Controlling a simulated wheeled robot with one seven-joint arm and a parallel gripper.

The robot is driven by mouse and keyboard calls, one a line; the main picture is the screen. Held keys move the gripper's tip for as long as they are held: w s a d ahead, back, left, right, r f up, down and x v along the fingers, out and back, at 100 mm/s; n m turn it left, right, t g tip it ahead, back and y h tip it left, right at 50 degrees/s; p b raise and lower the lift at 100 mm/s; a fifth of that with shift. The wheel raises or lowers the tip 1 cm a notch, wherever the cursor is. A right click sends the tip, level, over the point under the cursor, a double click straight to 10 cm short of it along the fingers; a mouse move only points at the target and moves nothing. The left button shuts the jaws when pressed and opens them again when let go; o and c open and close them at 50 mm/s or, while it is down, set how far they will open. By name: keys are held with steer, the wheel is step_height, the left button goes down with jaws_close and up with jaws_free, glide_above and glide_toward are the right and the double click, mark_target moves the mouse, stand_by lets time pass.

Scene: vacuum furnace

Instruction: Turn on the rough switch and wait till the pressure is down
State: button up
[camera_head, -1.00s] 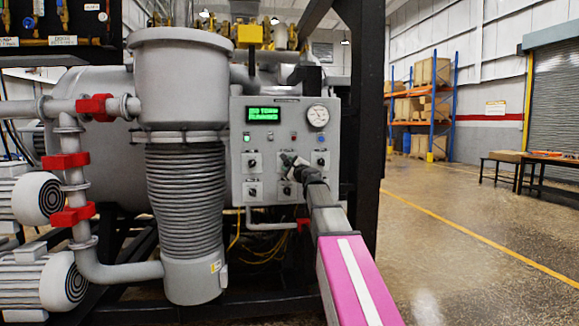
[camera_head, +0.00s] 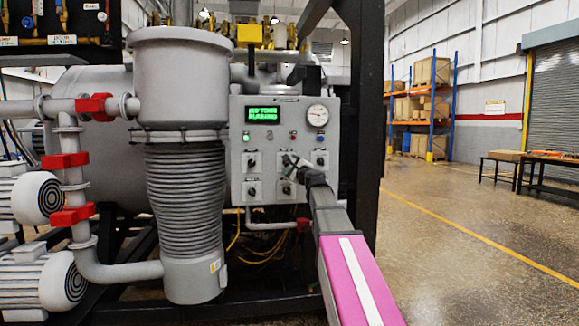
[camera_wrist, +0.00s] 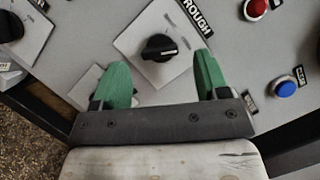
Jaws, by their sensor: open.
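The rough switch is a black rotary knob (camera_wrist: 159,47) on a light square plate, with the label ROUGH beside it in the wrist view. My gripper (camera_wrist: 160,62) is open, its green fingers apart on either side of the knob and pointing at the panel. I see a gap between the knob and each finger. In the head view my gripper (camera_head: 291,167) is in front of the control panel (camera_head: 236,180) and hides part of the middle switches. A green display (camera_head: 262,115) shows text too small to read, and a round dial gauge (camera_head: 317,116) is at its right.
Other black switches (camera_head: 252,160) sit around my gripper. A red button (camera_wrist: 256,8) and a blue button (camera_wrist: 285,89) are near it in the wrist view. A grey bellows column (camera_head: 186,205) stands left of the panel.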

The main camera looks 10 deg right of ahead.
steer(key=v, duration=0.8)
steer(key=shift+s, duration=0.25)
steer(key=shift+f, duration=0.1)
steer(key=s+a+f+n+g, duration=0.2)
steer(key=a+f+n+g, duration=0.15)
steer(key=f, duration=0.65)
steer(key=s+a+f+n+g, duration=0.2)
steer(key=s+f+n+g, duration=0.15)
steer(key=f, duration=0.65)
steer(key=s+a+f+n+g, duration=0.15)
steer(key=f+n, duration=0.25)
steer(key=f, duration=0.6)
steer(key=s+d+f+n+g+h, duration=0.1)
steer(key=s+f+n+g+h, duration=0.2)
steer(key=s+f, duration=0.7)
steer(key=s+d+f+n+g+h, duration=0.2)
steer(key=s+f+n+g+h, duration=0.2)
steer(key=f, duration=1.1)
steer(key=s+n+g, duration=0.1)
steer(key=s+g, duration=0.2)
steer(key=s, duration=0.3)
steer(key=shift+n, duration=0.4)
steer(key=shift+s+g, duration=0.1)
steer(key=shift+g, duration=0.15)
